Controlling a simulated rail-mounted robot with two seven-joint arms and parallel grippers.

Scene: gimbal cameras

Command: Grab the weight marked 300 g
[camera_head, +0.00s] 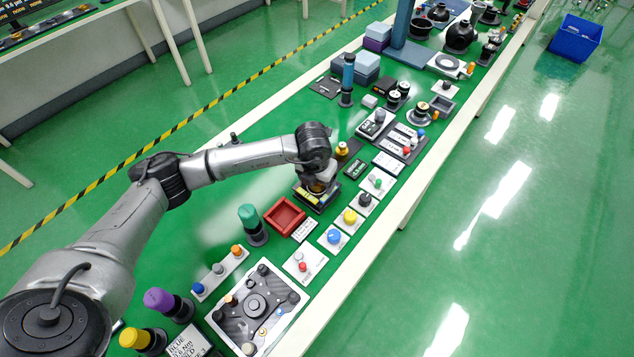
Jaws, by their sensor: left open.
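My left arm reaches in from the left, and its gripper (317,192) points down over a dark block with yellow and white edges, around the middle of the long green table. The gripper is open; the wrist hides most of its fingers and what lies between them. A small gold-coloured piece (342,149) stands just behind the wrist. A grey cylindrical piece (380,116) stands on a scale-like device farther back. No 300 g mark is readable at this size, so I cannot tell which piece is that weight. My right gripper is not in view.
A red tray (272,216) and a green-topped cylinder (250,222) stand close in front of the gripper. Several knob and button panels line the table's right edge. A blue post (348,75) rises behind. A blue bin (574,40) is on the floor at right.

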